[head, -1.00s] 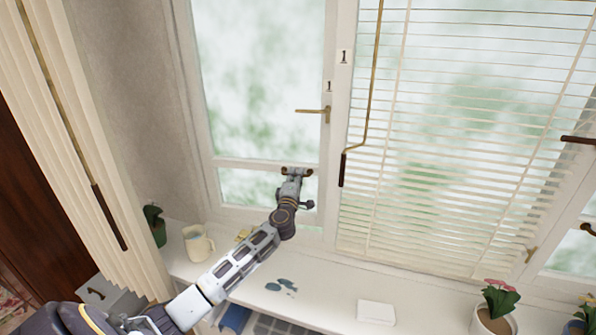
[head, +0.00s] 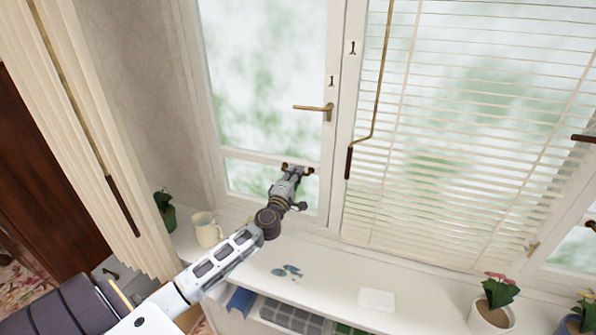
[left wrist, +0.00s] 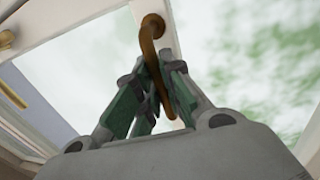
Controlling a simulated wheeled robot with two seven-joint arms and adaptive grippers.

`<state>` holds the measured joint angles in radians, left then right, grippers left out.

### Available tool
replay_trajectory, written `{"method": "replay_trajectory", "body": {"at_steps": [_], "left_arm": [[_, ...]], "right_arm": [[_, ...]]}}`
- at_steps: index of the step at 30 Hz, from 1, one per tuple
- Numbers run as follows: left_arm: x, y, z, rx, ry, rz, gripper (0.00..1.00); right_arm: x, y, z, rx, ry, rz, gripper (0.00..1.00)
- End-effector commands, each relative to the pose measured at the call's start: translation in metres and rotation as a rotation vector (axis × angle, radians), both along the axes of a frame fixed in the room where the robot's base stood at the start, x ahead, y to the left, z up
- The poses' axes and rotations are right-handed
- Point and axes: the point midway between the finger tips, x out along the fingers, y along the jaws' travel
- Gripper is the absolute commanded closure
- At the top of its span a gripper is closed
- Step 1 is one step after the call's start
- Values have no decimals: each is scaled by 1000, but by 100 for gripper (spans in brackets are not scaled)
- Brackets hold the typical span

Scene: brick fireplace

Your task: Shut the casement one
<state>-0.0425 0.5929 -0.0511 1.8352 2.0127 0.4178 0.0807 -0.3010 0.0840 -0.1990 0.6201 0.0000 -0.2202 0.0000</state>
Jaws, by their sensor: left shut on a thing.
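The casement marked 1 (head: 230,163) is the white-framed window sash at the left of the post that also bears a 1. A brass lever handle (head: 313,107) on its right stile lies level, pointing left. A brown bar handle (left wrist: 152,50) is fixed to the sash's lower part. My left gripper (head: 295,172) is at this bar handle; in the left wrist view its fingers (left wrist: 155,95) are closed around it. The sash stands close to its post; I cannot tell how wide any gap is. My right gripper is not in view.
A sill below holds a cream mug (head: 207,229), a small potted plant (head: 165,211), a white block (head: 376,299) and a flower pot (head: 490,315). A blind (head: 450,130) with a hanging crank (head: 348,162) covers the middle pane. A cream curtain (head: 90,130) hangs at left.

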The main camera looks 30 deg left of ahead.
Motion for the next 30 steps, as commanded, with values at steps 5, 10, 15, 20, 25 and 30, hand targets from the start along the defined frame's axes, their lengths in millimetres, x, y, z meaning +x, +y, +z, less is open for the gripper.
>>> {"method": "replay_trajectory", "body": {"at_steps": [5, 10, 15, 20, 25, 30], "left_arm": [[-4, -2, -6, -1, 10, -9, 100], [-4, -2, -7, -2, 11, -10, 100], [-4, -3, -7, -2, 11, -11, 75], [-3, -3, -4, -1, 7, -11, 68], [-3, -2, -3, -1, 5, -11, 68], [-4, -3, -3, -1, 4, -11, 68]], "right_arm": [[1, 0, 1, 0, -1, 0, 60], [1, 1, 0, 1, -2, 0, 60], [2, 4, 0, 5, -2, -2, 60], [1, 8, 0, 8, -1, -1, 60], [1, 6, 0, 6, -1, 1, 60], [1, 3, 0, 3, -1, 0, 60]]}}
